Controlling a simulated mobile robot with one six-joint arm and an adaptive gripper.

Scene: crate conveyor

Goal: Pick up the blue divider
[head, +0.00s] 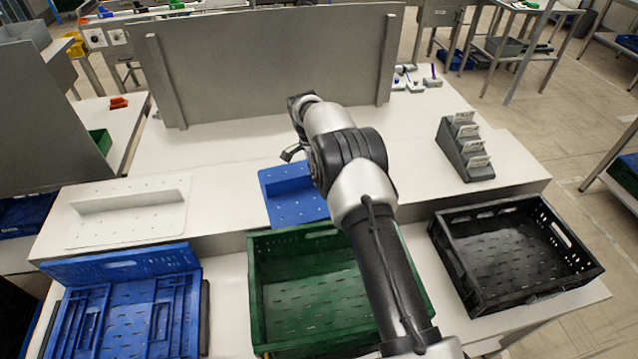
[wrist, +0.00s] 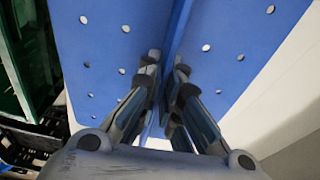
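The blue divider (head: 290,197) is a flat blue panel with small holes. It appears to lie on the white worktop, behind the green crate, partly hidden by my arm. In the wrist view its perforated panel (wrist: 226,40) fills the upper part, with a thin upright fin (wrist: 177,30) along the middle. My gripper (wrist: 168,62) has one finger on each side of this fin. The fingertips are close together and appear closed on it. In the head view my gripper (head: 291,154) is over the divider, mostly hidden by my wrist.
A white divider (head: 130,222) lies to the left. A blue crate (head: 125,270), a green crate (head: 262,300) and a black crate (head: 530,285) stand in front. A grey panel (head: 270,65) rises behind; a grey card rack (head: 462,160) stands right.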

